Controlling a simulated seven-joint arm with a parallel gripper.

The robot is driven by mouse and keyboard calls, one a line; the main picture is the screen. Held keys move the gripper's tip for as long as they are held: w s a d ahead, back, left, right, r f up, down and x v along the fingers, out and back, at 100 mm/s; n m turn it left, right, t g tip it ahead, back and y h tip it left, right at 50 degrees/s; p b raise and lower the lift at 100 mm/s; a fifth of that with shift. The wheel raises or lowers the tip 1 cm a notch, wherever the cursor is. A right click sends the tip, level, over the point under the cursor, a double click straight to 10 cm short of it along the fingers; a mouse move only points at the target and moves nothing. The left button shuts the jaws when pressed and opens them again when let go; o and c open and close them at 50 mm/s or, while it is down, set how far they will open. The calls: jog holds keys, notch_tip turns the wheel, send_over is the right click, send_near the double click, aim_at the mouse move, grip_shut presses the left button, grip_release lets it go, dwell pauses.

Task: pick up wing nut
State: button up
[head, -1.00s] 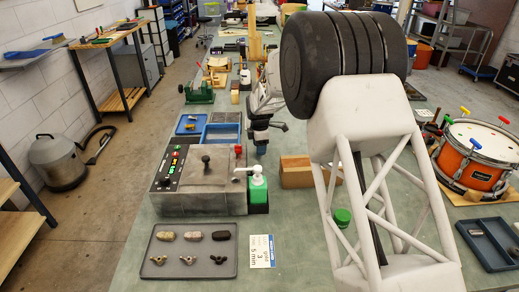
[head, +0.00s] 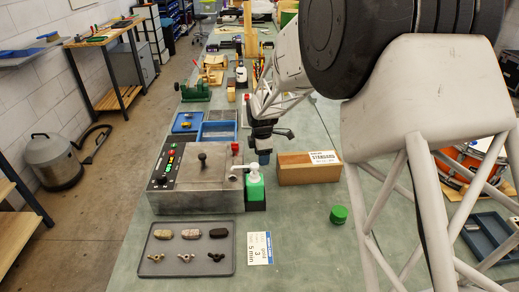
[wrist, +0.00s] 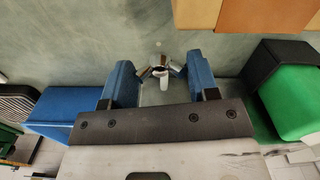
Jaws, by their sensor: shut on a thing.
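A shiny metal wing nut (wrist: 160,70) is between the blue fingers of my gripper (wrist: 160,80) in the wrist view. My gripper is shut on it, with the nut near the fingertips. In the head view my gripper (head: 263,155) is low over the bench, between the machine box and the wooden block; the nut cannot be made out there. Several other small parts lie on a grey tray (head: 160,228) at the front, including a brass wing nut (head: 155,257), a silver one (head: 185,257) and a dark one (head: 215,256).
A wooden block (head: 305,175) stands right of my gripper. Blue trays (head: 220,130) lie behind. A green cap (head: 339,214) sits on open bench, beside clear room.

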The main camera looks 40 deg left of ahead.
jog(key=shift+s+d+r, duration=0.1)
jog(key=shift+s+d, duration=0.6)
jog(key=shift+d, duration=0.2)
jog(key=shift+s+d+r, duration=0.1)
jog(key=shift+s+d, duration=0.6)
jog(key=shift+d, duration=0.2)
